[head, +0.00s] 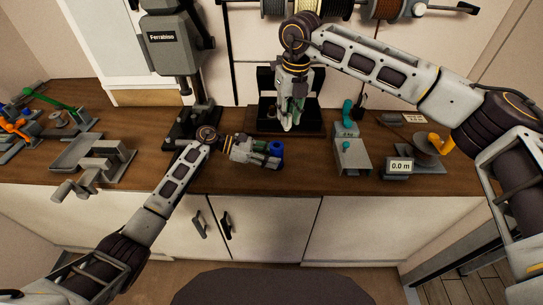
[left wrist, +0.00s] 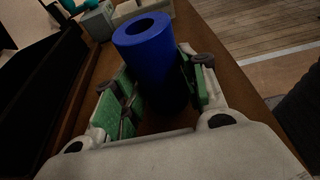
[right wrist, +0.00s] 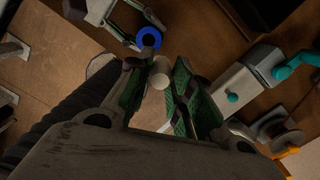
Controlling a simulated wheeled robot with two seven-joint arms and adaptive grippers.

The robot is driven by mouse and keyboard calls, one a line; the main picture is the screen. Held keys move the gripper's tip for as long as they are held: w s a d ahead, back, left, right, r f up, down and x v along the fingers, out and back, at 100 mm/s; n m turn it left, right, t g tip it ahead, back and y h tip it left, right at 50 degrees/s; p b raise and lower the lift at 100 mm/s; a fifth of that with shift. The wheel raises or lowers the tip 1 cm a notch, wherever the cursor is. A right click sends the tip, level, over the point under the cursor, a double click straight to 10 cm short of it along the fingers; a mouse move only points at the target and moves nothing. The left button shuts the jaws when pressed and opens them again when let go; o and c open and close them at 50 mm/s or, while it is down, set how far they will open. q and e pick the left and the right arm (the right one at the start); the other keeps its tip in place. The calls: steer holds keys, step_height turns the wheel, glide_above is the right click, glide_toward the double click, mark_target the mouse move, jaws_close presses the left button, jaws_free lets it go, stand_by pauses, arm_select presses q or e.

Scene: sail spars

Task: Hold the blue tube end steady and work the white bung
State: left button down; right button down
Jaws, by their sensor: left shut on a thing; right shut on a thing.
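The blue tube (left wrist: 155,60) stands between the green-padded fingers of my left gripper (head: 268,152), which is shut on it. Its open, hollow end shows in the left wrist view, with no bung in it. The tube also shows in the head view (head: 277,149) and as a blue ring in the right wrist view (right wrist: 149,38). The bung is apart from the tube.
The wooden bench (head: 225,178) carries a grey block with a teal knob (head: 351,157), a readout marked 0.0 m (head: 399,167) and a spool (head: 425,145) at right. A dark stand (head: 192,128) rises behind my left forearm. Grey fixtures (head: 95,155) stand at left.

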arm_select(q)
steer(key=shift+f, duration=0.3)
arm_select(e)
steer(key=d+r, duration=0.3)
steer(key=shift+d+r, duration=0.1)
steer(key=shift+d, duration=0.05)
arm_select(q)
steer(key=c, duration=1.1)
jaws_free()
steer(key=o, duration=0.4)
steer(key=shift+w, duration=0.1)
steer(key=shift+c, duration=0.2)
steer(key=shift+r, duration=0.15)
arm_select(e)
steer(key=shift+w, duration=0.1)
arm_select(q)
steer(key=shift+a+r, duration=0.1)
steer(key=shift+v, duration=5.9)
